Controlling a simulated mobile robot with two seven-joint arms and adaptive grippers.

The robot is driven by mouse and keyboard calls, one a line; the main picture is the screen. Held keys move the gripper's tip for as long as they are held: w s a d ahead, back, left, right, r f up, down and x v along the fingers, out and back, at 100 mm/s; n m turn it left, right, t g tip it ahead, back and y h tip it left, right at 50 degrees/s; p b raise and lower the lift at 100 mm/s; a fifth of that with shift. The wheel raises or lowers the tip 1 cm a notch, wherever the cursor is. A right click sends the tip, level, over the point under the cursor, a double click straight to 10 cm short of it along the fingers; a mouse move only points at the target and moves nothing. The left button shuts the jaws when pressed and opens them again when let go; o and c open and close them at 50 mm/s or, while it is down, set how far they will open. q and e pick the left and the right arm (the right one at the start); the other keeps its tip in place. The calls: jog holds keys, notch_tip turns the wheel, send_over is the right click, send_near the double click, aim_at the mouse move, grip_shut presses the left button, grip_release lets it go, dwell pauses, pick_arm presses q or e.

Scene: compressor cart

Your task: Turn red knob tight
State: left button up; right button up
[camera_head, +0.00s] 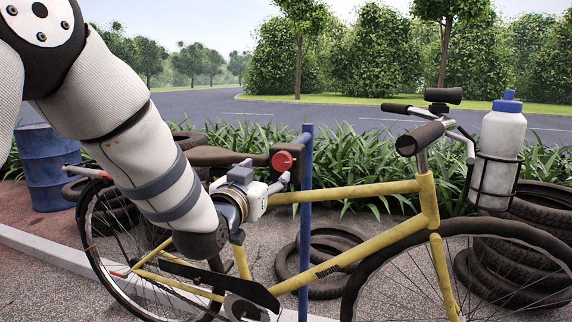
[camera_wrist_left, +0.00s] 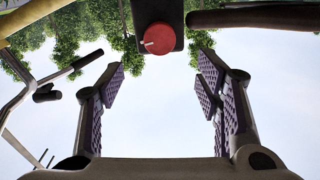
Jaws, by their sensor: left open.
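My right gripper is not in view.
The yellow bicycle (camera_head: 352,186) fills the foreground, with its brown saddle (camera_head: 215,156) next to the block. A white bottle (camera_head: 502,135) sits in a holder at the right. Tyres (camera_head: 320,262), plants and a blue barrel (camera_head: 46,165) stand behind.

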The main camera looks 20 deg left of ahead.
aim_at(281, 161)
pick_arm(q)
jog(key=w, duration=0.3)
jog(key=w+b, duration=0.1)
jog(key=w, duration=0.2)
jog(key=w+f, duration=0.1)
jog(key=w, duration=0.2)
jog(key=shift+w+d, duration=0.15)
jog(key=shift+w, duration=0.05)
jog(key=shift+w+r+b, duration=0.2)
jog(key=shift+b, duration=0.1)
jog(key=shift+r, duration=0.2)
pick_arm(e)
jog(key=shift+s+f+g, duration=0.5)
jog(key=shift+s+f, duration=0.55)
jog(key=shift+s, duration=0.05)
pick_arm(q)
jog(key=shift+c, duration=0.4)
jog(key=c, duration=1.1)
